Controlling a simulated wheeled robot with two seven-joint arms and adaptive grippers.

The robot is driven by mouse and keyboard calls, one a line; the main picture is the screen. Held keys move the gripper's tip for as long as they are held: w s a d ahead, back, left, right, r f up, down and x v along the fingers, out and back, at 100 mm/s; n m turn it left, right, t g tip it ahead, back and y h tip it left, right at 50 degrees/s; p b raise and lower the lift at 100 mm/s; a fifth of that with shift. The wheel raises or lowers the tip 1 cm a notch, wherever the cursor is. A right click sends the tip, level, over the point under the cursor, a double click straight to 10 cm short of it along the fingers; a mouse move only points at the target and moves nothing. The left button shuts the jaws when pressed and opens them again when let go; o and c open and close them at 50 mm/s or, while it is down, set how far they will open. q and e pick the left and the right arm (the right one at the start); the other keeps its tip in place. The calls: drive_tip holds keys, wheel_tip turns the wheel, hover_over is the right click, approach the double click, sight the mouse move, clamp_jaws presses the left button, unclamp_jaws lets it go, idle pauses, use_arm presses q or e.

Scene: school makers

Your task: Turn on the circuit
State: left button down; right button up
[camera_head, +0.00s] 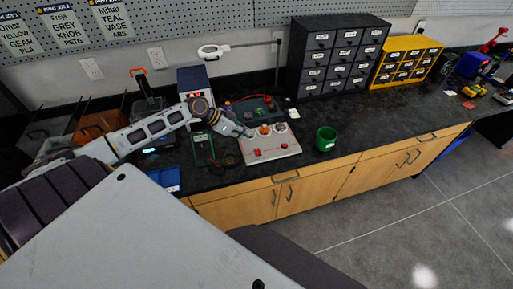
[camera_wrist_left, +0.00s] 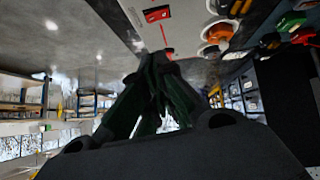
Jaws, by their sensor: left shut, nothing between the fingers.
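A light grey circuit board (camera_head: 262,155) lies on the dark bench, with round white and orange-red parts at its back and small red parts toward its front. In the left wrist view the board (camera_wrist_left: 185,18) is at the top, with a red rectangular part (camera_wrist_left: 157,14) and a red line running to a small red part (camera_wrist_left: 168,52). My left gripper (camera_head: 246,134) is at the board's back left; in the wrist view its dark fingers (camera_wrist_left: 160,62) are together and empty, close to the small red part. I cannot tell whether they touch it. My right gripper is not in view.
A green mug (camera_head: 326,139) stands right of the board. A dark green board (camera_head: 202,149) lies to its left, and another kit (camera_head: 250,108) lies behind it. Black drawers (camera_head: 338,58) and yellow drawers (camera_head: 405,63) stand at the back. The bench right of the mug is mostly clear.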

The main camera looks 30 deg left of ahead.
use_arm(q)
hover_over(257, 153)
drive_tip(key=shift+w+a+f, duration=0.15)
drive_tip(key=shift+f, duration=1)
drive_tip(key=shift+w+a+f, duration=0.1)
drive_tip(key=shift+f, duration=1)
drive_tip(key=shift+s+d+f+p, duration=0.1)
drive_tip(key=shift+f+p, duration=0.1)
drive_tip(key=shift+f, duration=0.8)
drive_tip(key=shift+s+d+f+p, duration=0.1)
drive_tip(key=shift+f+p, duration=0.05)
drive_tip(key=shift+f, duration=0.85)
